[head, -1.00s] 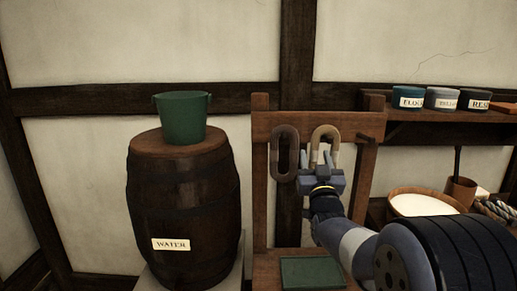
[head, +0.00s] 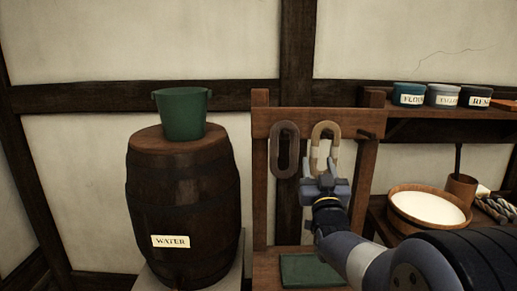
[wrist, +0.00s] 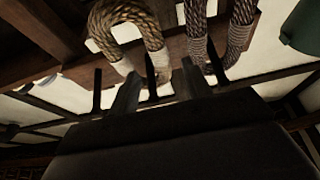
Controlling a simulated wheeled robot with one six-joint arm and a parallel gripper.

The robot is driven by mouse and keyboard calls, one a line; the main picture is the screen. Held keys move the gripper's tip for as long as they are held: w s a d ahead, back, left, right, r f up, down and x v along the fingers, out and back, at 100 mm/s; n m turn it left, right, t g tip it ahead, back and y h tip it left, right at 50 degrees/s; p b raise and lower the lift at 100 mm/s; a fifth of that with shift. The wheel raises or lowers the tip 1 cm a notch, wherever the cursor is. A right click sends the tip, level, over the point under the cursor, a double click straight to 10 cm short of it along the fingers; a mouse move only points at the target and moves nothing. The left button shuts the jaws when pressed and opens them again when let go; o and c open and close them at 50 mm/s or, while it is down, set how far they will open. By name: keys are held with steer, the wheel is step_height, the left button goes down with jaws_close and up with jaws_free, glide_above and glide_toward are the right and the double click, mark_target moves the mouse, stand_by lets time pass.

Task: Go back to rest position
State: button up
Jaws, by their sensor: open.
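My gripper (head: 321,165) is open and empty, in front of the rack just below the pale rope loop. The pale rope loop (head: 326,131) hangs from the rack's crossbar, with light bindings on its sides. A darker rope loop (head: 275,150) hangs to its left. In the wrist view, my fingers (wrist: 157,82) point up toward the bound lower part of the pale loop (wrist: 146,27), with the darker loop (wrist: 240,30) to the right. No rope shows clearly between the fingers; whether a finger touches the loop is hard to tell.
The wooden rack (head: 365,122) stands against the wall, with a green mat (head: 311,270) at its base. A water barrel (head: 182,205) with a green bucket (head: 181,116) is left. Labelled tubs (head: 443,95) sit on a shelf; a bowl of white stuff (head: 427,207) is right.

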mark_target(316, 146)
steer(key=p+x, duration=0.1)
steer(key=x, duration=0.3)
steer(key=shift+w+r, duration=0.15)
steer(key=shift+w, duration=0.1)
steer(key=shift+s+r+p, duration=0.45)
steer(key=shift+p, duration=0.55)
steer(key=s+b, duration=0.5)
steer(key=s, duration=0.6)
steer(key=shift+s+r, duration=0.3)
steer(key=shift+s, duration=0.05)
steer(key=shift+s, duration=0.1)
